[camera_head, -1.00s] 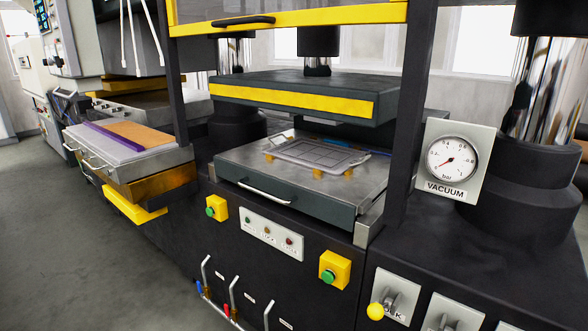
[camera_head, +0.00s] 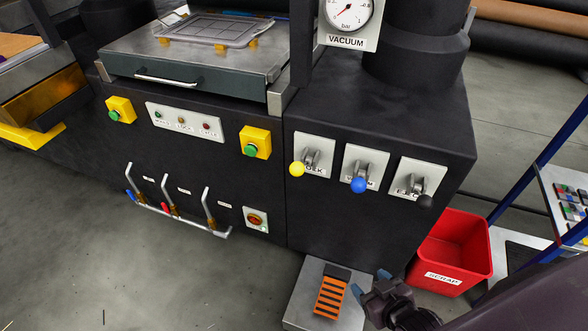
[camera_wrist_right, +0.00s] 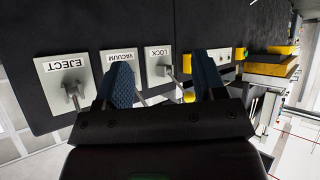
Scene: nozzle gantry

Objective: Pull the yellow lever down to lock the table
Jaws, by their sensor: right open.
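The yellow-knobbed lever (camera_head: 297,169) juts out from a white plate marked LOCK on the machine's dark front, left of the blue and black levers. Its knob also shows in the right wrist view (camera_wrist_right: 189,97), seen upside down, beside one finger in the gap between the fingers. The metal table (camera_head: 130,48) with its dark front and handle is at upper left. My right gripper (camera_head: 370,282) is open and empty, low in front of the machine, below and right of the yellow lever and apart from it. My left gripper is out of view.
A blue-knobbed lever (camera_head: 359,185) and a black-knobbed lever (camera_head: 425,201) sit right of the yellow one. An orange slotted object (camera_head: 331,296) lies on a grey stand below. A red scrap bin (camera_head: 455,245) and a blue-framed rack (camera_head: 540,165) stand right. A vacuum gauge (camera_head: 350,14) is above.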

